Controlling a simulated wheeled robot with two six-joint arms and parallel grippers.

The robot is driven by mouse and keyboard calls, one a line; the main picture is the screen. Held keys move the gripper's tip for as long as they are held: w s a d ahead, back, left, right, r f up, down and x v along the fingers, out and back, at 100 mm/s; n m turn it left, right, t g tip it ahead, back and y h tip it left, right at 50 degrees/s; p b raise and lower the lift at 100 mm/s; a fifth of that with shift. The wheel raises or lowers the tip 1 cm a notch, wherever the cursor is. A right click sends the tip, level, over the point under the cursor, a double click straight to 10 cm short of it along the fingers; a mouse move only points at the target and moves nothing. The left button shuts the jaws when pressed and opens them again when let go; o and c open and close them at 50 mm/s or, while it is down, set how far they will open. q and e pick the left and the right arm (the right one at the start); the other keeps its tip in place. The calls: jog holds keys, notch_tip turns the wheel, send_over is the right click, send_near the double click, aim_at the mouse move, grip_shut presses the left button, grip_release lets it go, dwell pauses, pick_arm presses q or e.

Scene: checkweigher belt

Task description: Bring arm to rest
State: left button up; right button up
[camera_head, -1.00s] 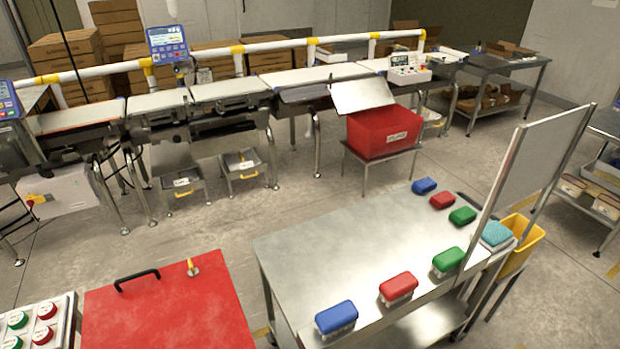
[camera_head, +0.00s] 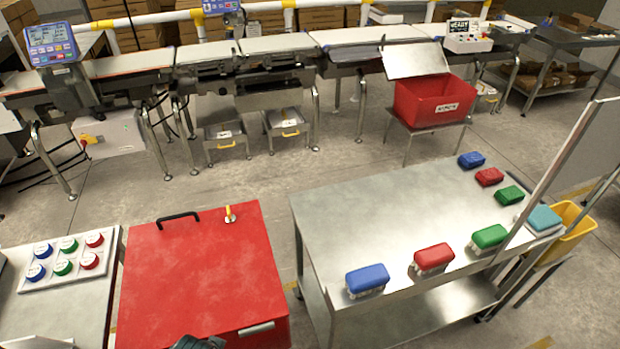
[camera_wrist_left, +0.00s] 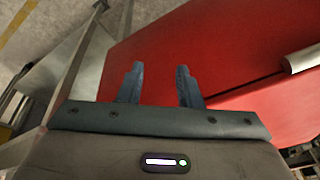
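In the left wrist view my left gripper (camera_wrist_left: 158,84) is open, its two dark fingers apart with nothing between them. Behind the fingers is the red box (camera_wrist_left: 225,40), with a pale handle (camera_wrist_left: 303,59) on it at the right. In the head view a dark part of my arm or gripper shows at the bottom edge, in front of the red box (camera_head: 195,265); most of it is cut off. My right gripper is in neither view.
A steel table (camera_head: 370,220) with several coloured brushes stands right of the red box. A button panel (camera_head: 68,260) lies to its left. The checkweigher line (camera_head: 270,45) and a red bin (camera_head: 433,100) stand behind. Open floor (camera_head: 230,185) lies between.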

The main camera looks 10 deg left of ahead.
pick_arm(q)
jog(key=s+a+f+g+b, duration=0.1)
jog(key=s+f+b, duration=0.15)
jog(key=f, duration=1.25)
jog(key=s+a+f+b, duration=0.15)
jog(key=s+f, duration=0.25)
jog(key=f, duration=1.1)
jog(key=s+f+g+b, duration=0.1)
jog(key=s+f+b, duration=0.2)
jog(key=s+f, duration=1.1)
jog(key=shift+s+a+f+b, duration=0.2)
jog(key=shift+s+f+b, duration=0.15)
jog(key=shift+f, duration=0.35)
